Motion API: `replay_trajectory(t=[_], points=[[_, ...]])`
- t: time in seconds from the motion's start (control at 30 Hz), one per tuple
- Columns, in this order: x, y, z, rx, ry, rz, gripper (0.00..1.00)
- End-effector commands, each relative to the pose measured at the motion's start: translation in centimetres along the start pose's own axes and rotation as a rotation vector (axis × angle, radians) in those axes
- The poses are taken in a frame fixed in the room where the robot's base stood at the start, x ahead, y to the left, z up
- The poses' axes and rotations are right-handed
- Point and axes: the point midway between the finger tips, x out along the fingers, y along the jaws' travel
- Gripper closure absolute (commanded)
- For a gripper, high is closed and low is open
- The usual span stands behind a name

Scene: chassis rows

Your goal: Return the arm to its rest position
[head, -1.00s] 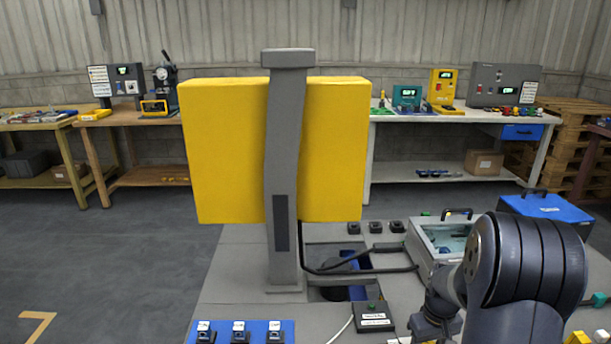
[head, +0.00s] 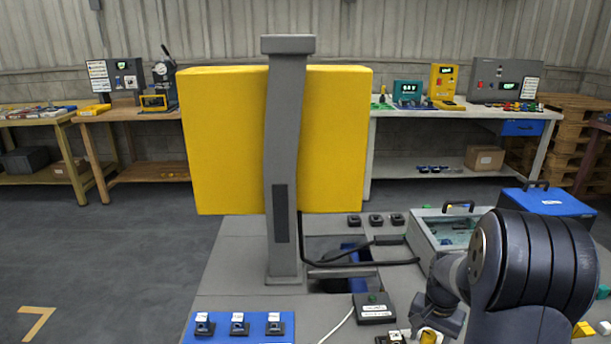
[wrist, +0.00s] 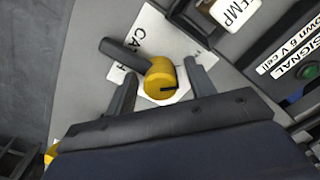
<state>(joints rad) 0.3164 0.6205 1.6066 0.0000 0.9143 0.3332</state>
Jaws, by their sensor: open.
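In the wrist view my gripper (wrist: 161,68) is open, its two dark fingers apart on either side of a yellow round knob (wrist: 161,78). A dark lever (wrist: 124,55) sticks out from the knob to the upper left. Knob and lever sit on a white plate (wrist: 150,30) marked with letters starting "CAT". Nothing appears clamped; whether a finger touches the knob I cannot tell. In the head view my arm is bent and low at the lower right, its wrist over the deck's right side. The fingers are not clear there.
A yellow panel (head: 225,140) stands upright behind a grey post (head: 283,160) at centre. Black cables run right from the post past a deck opening. A clear-lidded box (head: 428,240) and a blue case (head: 545,203) lie beyond my arm. Open floor (head: 120,250) lies left.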

Motion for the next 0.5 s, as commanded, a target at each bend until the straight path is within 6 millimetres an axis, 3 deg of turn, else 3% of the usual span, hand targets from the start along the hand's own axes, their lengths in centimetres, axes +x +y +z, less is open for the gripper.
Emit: replay_trajectory(t=[0.5], points=[[0.07,-0.04,0.02,0.307,-0.001,0.000,0.48]])
